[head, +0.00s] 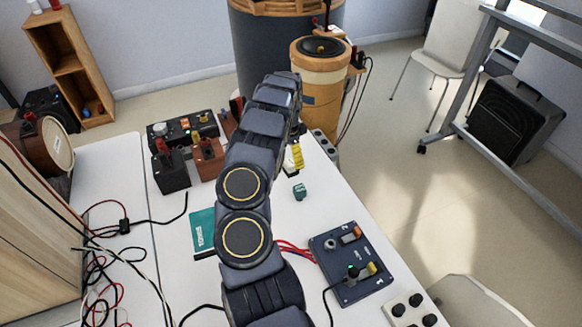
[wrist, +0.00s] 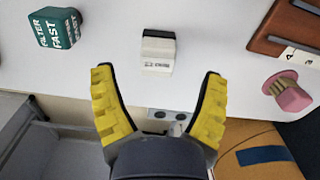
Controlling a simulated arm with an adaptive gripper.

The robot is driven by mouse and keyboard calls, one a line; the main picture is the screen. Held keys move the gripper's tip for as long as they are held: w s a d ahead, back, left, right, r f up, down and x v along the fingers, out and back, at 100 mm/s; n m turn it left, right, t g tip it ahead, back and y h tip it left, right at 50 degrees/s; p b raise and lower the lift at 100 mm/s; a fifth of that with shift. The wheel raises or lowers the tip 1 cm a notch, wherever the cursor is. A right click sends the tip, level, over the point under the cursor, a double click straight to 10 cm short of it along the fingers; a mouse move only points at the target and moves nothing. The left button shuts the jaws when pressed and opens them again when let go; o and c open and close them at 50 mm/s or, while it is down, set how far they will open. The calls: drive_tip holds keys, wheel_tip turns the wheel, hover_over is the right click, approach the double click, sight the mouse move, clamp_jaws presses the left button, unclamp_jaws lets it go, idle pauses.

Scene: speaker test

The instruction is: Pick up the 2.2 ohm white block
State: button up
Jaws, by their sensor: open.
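The white block (wrist: 158,66) has a dark band near its far end and small print that seems to read 2.2 ohms. In the wrist view it lies on the white table, upper centre. My gripper (wrist: 157,73) is open and empty, its two yellow ridged fingers spread left and right. The block's near end shows between the fingertips, with a gap on both sides. I cannot tell how high the fingers are above it.
A green cube (wrist: 57,28) marked FILTER FAST stands to the left; it also shows in the head view (head: 299,191). A pink-ended piece (wrist: 290,95) and a brown box (wrist: 285,28) are to the right. A dark control box (head: 350,262) stands nearer the front. The table edge is close.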

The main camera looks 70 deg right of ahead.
sight(291, 162)
wheel_tip(291, 162, down, 5)
drive_tip(key=shift+s+a, duration=0.1)
drive_tip(key=shift+s, duration=0.05)
drive_tip(key=c, duration=1.2)
